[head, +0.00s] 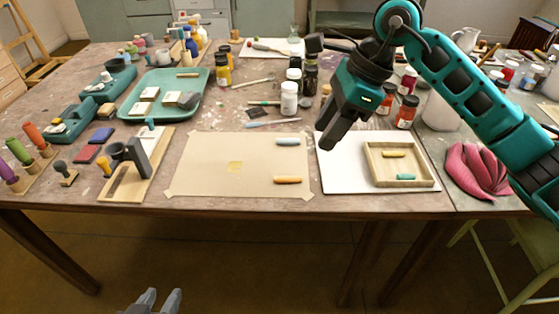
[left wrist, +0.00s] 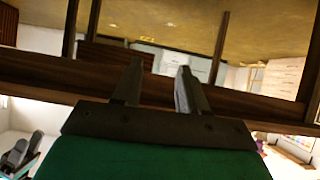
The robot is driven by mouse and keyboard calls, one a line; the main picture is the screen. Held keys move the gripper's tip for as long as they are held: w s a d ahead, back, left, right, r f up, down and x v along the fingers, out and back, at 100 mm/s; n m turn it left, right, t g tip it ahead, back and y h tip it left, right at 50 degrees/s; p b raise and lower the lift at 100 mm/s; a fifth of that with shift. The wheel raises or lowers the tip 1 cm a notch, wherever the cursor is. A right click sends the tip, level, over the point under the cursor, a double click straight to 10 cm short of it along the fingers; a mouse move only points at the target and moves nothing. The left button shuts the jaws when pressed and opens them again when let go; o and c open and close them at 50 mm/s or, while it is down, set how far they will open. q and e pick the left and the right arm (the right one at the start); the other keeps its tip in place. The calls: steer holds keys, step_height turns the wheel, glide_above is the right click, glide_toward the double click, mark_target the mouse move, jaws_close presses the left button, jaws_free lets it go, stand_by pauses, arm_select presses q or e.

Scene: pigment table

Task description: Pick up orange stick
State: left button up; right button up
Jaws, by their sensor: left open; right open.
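The orange stick (head: 288,180) lies flat near the lower right corner of a taped tan paper sheet (head: 205,180). My right gripper (head: 335,142) is open and empty, above and to the right of the orange stick, pointing down over the white board's left part. My left gripper (head: 160,299) is open and empty at the bottom of the head view, in front of the table's front edge. Its two fingers also show in the left wrist view (left wrist: 158,75), where no stick is visible.
A wooden tray (head: 372,162) with a yellow and a teal stick sits on the white board (head: 337,165). Jars (head: 289,98) stand behind the paper. A wooden stand (head: 125,185) is at its left. Pink cloth-like item (head: 475,170) lies far right.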

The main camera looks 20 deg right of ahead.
steer(key=b, duration=0.1)
glide_toward(289, 178)
steer(key=shift+s+f, duration=0.25)
steer(key=shift+f, duration=0.75)
steer(key=x, duration=0.3)
steer(key=b+x, duration=0.1)
steer(key=x, duration=0.1)
steer(key=shift+w+a, duration=0.35)
steer(key=shift+a, duration=0.1)
arm_select(q)
step_height(289, 178, down, 3)
steer(key=shift+s+a+r, duration=0.1)
arm_select(e)
steer(key=shift+a+f, duration=0.1)
steer(key=shift+f, duration=0.15)
steer(key=shift+c, duration=0.2)
steer(key=c, duration=0.6)
arm_select(q)
steer(key=shift+s, duration=0.15)
arm_select(e)
steer(key=shift+c, duration=0.7)
